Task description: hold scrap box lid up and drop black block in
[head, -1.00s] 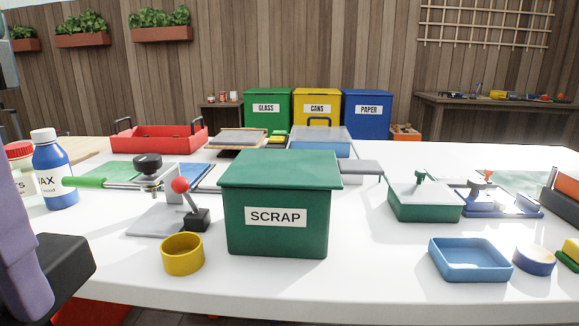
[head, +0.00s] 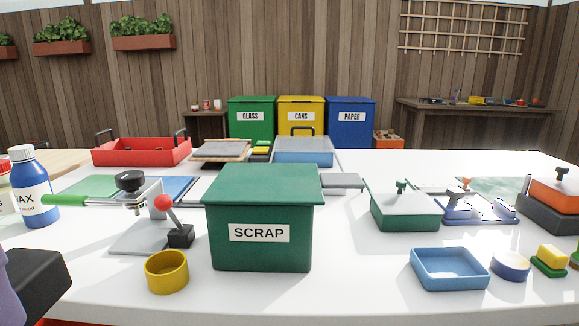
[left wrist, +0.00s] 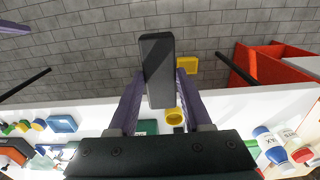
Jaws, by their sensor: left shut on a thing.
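The green scrap box (head: 262,245) stands upright on the white table in the middle of the head view, its label facing me. Its green lid (head: 264,182) lies flat and closed on top. My left gripper (head: 6,290) shows only as a purple piece at the lower left edge of the head view. It holds the black block (head: 38,283), left of the yellow cup and apart from the box. In the left wrist view the block (left wrist: 158,70) is between the purple fingers.
A yellow cup (head: 166,272) stands just left of the box, with a red-knobbed lever (head: 164,204) behind it. A blue tray (head: 449,268) and a green lidded box (head: 404,211) are to the right. The table between the scrap box and the blue tray is clear.

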